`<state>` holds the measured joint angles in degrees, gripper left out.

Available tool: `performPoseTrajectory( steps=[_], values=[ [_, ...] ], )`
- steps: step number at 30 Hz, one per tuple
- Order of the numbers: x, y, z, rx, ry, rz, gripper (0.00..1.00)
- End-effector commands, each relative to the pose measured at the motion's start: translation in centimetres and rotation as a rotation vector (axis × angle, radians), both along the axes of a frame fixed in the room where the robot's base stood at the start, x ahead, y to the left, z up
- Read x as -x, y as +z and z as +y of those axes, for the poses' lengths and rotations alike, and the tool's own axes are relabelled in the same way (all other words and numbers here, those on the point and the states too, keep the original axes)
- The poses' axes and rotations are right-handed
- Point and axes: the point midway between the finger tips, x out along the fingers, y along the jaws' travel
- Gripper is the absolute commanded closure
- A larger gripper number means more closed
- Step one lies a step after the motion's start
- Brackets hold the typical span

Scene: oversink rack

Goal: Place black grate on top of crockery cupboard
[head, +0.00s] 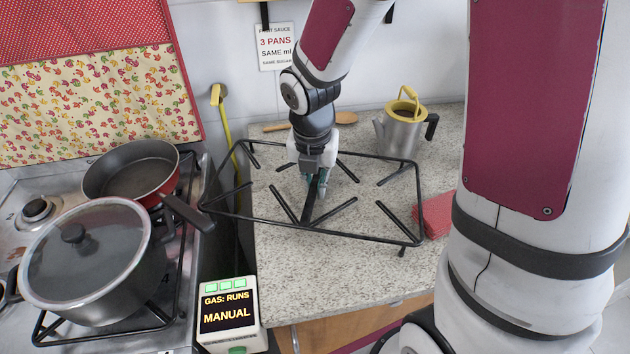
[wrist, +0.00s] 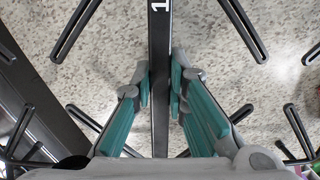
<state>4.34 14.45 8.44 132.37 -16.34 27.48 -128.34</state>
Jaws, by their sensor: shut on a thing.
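The black grate (head: 333,232) is a wire-like rectangular frame with inward prongs, over the speckled counter in the head view. My gripper (head: 317,186) points down at the middle of the grate and is shut on its central bar. In the wrist view the teal fingers (wrist: 161,90) press on both sides of that bar, and the grate's bars (wrist: 159,40) spread around them, with a white "1" on the central bar. The grate looks roughly level; I cannot tell whether its feet touch the counter. I cannot make out the crockery cupboard in either view.
A stove (head: 20,238) on the left holds a lidded pot (head: 90,262) and a red frying pan (head: 130,172). A metal watering can (head: 400,132), a wooden spoon (head: 345,118) and a red cloth (head: 434,214) are on the counter. A gas display box (head: 228,312) stands in front.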

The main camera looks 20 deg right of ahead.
Motion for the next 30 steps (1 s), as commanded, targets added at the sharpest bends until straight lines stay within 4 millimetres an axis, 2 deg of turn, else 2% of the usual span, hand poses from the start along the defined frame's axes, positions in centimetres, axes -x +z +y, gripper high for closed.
performPoseTrajectory(
  steps=[1, 3, 4, 12, 16, 20, 30],
  values=[
    [0.0, -0.1, 0.0, -0.001, 0.0, 0.001, 0.84],
    [0.0, -0.1, 0.0, 0.0, 0.0, 0.0, 0.68],
    [0.0, -0.1, 0.0, 0.0, 0.0, 0.0, 0.66],
    [0.0, -0.1, 0.0, 0.0, 0.0, 0.0, 0.66],
    [0.0, 0.7, 0.0, 0.0, -0.001, -0.002, 0.66],
    [0.2, 2.7, 0.1, -0.001, -0.003, -0.005, 0.66],
    [1.1, 9.4, 0.8, 0.0, -0.002, -0.005, 0.66]
  ],
)
